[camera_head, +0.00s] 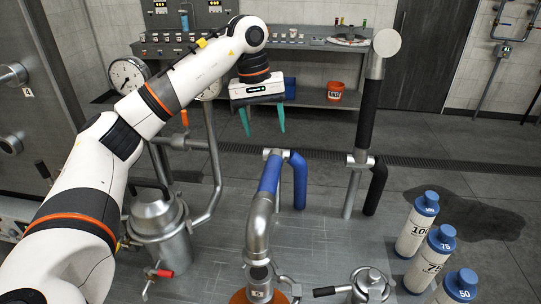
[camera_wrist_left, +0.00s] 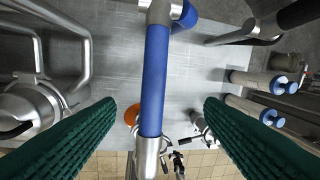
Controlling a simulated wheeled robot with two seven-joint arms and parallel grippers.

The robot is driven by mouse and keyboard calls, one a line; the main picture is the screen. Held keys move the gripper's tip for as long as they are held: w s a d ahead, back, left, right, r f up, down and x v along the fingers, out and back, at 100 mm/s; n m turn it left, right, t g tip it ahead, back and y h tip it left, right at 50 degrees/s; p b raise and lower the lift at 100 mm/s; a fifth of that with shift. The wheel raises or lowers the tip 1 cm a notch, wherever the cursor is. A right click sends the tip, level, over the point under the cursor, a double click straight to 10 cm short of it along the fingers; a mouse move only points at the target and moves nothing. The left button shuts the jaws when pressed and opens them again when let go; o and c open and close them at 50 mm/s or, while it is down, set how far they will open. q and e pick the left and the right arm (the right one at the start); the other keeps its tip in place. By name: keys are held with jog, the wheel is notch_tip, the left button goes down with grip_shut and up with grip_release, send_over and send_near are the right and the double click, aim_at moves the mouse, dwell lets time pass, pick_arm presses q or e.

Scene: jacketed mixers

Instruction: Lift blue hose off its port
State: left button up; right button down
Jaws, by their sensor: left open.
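The blue hose (camera_head: 269,176) runs from a steel fitting (camera_head: 276,153) down to a curved steel pipe (camera_head: 259,225) in the head view. A second blue length (camera_head: 300,182) hangs from the same fitting on its right. My left gripper (camera_head: 262,124) is open, with its two teal fingers pointing down, above and behind the hose in the picture. In the left wrist view the blue hose (camera_wrist_left: 154,80) runs up the middle between the open green fingers, touching neither; its height below them is unclear. The right gripper is out of view.
A black hose (camera_head: 368,115) on a tall steel pipe stands right of the blue hose. A steel vessel (camera_head: 159,225) and pipes stand left. Numbered blue-capped bottles (camera_head: 417,222) stand at right. A bench (camera_head: 330,45) with an orange bucket (camera_head: 335,91) under it is behind.

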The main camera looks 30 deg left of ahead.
pick_arm(q)
jog(key=p, duration=0.2)
send_over(274, 173)
jog(key=f, duration=0.8)
jog(key=shift+s+a+f, duration=0.2)
jog(key=shift+s+a, duration=0.1)
jog(key=shift+a, duration=0.1)
jog(key=shift+d+f, duration=0.1)
jog(key=shift+f, duration=0.15)
grip_shut()
dwell(0.3)
